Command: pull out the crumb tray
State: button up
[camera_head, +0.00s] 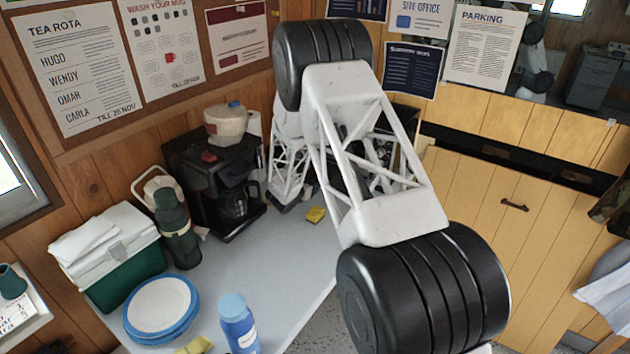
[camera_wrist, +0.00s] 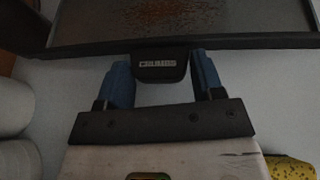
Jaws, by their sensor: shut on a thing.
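The crumb tray (camera_wrist: 85,28) shows at the top of the wrist view as a dark, shallow tray with a raised rim and brown crumbs inside. Its black handle tab (camera_wrist: 161,72), lettered "CRUMBS", sticks out from the middle of its near edge. My gripper (camera_wrist: 162,75) has its two blue fingers on either side of this tab, shut on it. The tray's far part is cut off by the picture edge. In the head view my own arm covers the tray and the gripper.
On the grey worktop (camera_head: 275,275) stand a coffee maker (camera_head: 215,175), a green flask (camera_head: 176,228), a green and white cool box (camera_head: 115,255), blue-rimmed plates (camera_head: 161,306) and a blue bottle (camera_head: 238,325). A yellow sponge (camera_head: 315,214) lies near my arm. White rolls (camera_wrist: 12,105) stand left in the wrist view.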

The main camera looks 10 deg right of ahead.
jog(key=shift+s+a, duration=0.75)
jog(key=shift+a, duration=0.1)
jog(key=o, duration=1.3)
jog(key=shift+c, duration=0.2)
jog(key=shift+v, duration=3.85)
jog(key=shift+r, duration=0.1)
